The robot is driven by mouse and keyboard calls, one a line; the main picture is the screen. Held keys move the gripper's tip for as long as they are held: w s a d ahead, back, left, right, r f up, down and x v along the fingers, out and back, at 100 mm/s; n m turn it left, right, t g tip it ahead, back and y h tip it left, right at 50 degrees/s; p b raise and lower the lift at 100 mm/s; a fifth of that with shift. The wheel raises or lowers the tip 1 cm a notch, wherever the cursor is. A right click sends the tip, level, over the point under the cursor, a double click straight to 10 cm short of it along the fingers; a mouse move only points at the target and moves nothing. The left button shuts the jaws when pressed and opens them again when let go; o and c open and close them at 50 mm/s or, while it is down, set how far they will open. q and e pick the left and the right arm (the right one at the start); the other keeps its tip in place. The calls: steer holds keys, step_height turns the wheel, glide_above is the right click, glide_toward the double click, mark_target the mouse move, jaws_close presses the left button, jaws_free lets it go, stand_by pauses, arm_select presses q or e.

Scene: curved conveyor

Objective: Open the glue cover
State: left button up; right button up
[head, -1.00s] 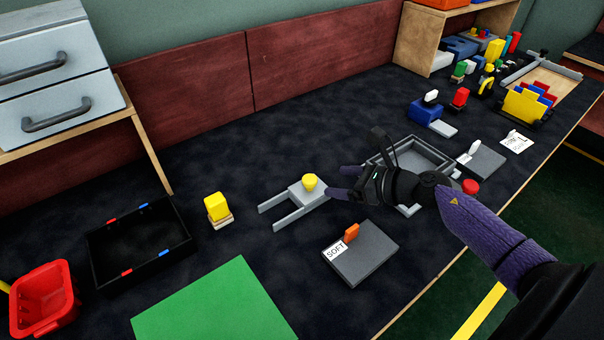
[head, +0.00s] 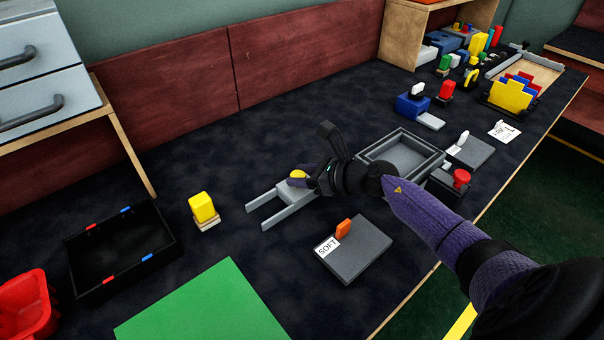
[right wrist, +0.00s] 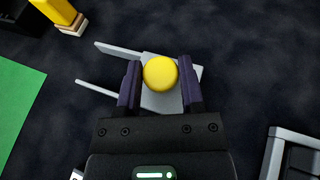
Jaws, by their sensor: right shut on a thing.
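A light grey fixture (head: 284,207) with two parallel prongs pointing left lies on the dark table, with a round yellow knob (head: 298,174) on its right-hand block. It may be the glue cover; no label on it confirms this. In the right wrist view the knob (right wrist: 160,73) sits between the two purple fingers of my right gripper (right wrist: 161,75). The gripper is shut on the knob, one finger on each side. In the head view my right gripper (head: 303,175) partly hides the knob and block. My left gripper is not in view.
A grey pad (head: 360,252) labelled SOFT with an orange tab lies just in front. A grey open tray (head: 436,150) and a red button (head: 461,176) are to the right. A yellow block (head: 203,207), black tray (head: 176,246) and green mat (head: 200,310) are to the left.

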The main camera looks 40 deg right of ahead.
jaws_close()
steer(key=shift+a+r, duration=0.1)
steer(key=a+p, duration=0.1)
steer(key=a, duration=0.1)
steer(key=a+p, duration=0.4)
steer(key=a, duration=0.1)
steer(key=shift+s+a+r, duration=0.1)
steer(key=shift+s, duration=0.15)
steer(key=shift+a, duration=0.15)
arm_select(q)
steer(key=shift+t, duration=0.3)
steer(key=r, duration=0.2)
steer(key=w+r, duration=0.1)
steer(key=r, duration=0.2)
arm_select(e)
steer(key=shift+f, duration=0.2)
steer(key=o, duration=1)
jaws_free()
